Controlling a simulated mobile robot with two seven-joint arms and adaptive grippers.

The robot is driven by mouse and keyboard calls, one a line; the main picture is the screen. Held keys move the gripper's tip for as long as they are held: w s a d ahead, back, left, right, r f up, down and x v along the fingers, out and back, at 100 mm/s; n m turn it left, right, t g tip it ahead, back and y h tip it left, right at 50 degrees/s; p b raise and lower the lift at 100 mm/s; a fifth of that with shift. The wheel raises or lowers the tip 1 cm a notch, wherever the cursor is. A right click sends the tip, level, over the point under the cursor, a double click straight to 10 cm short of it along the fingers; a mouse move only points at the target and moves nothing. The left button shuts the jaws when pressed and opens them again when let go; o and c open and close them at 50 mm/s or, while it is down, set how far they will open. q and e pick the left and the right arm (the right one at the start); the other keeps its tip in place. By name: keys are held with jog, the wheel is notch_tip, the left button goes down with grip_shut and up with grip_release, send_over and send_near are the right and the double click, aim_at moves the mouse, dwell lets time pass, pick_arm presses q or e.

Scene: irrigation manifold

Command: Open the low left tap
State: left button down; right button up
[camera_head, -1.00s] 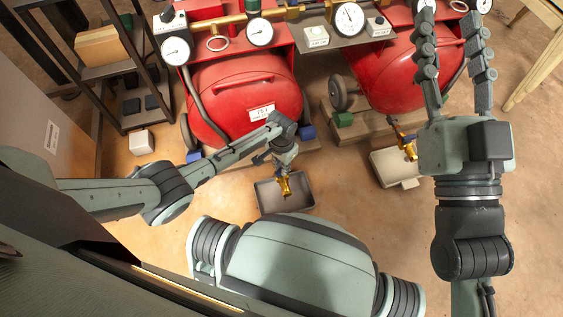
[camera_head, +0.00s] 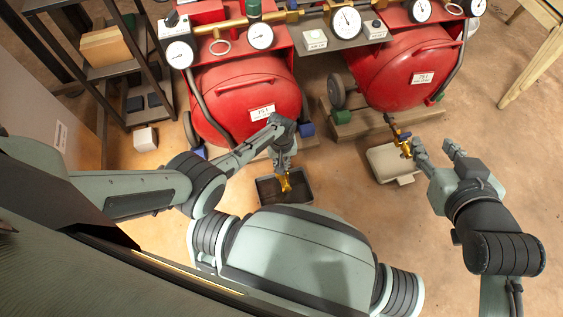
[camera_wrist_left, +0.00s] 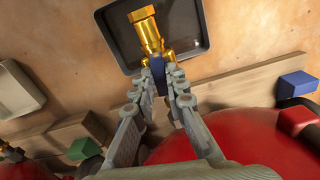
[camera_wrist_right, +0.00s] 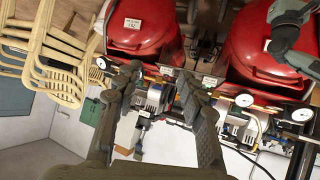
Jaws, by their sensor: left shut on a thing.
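The low left tap (camera_head: 285,184) is brass and hangs over a dark tray (camera_head: 308,196) below the left red tank. It also shows in the left wrist view (camera_wrist_left: 147,28), with a blue handle (camera_wrist_left: 173,76) between my fingers. My left gripper (camera_head: 283,163) is shut on that blue handle; the fingers hide part of it. My right gripper (camera_head: 433,146) is open and empty, beside another brass tap (camera_head: 404,144) at the right. In the right wrist view its fingers (camera_wrist_right: 158,78) stand apart with nothing between them.
Two red tanks (camera_head: 240,92) (camera_head: 405,75) stand behind, with gauges and brass piping above. A pale tray (camera_head: 385,165) lies under the right tap. A dark shelf (camera_head: 112,70) stands at the left, a small white box (camera_head: 145,139) near it.

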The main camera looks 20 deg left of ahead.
pick_arm(q)
jog(key=shift+n, duration=0.8)
jog(key=c, duration=1.5)
grip_release()
jog(key=shift+c, duration=0.2)
jog(key=shift+r, duration=0.15)
notch_tip(320, 180, up, 12)
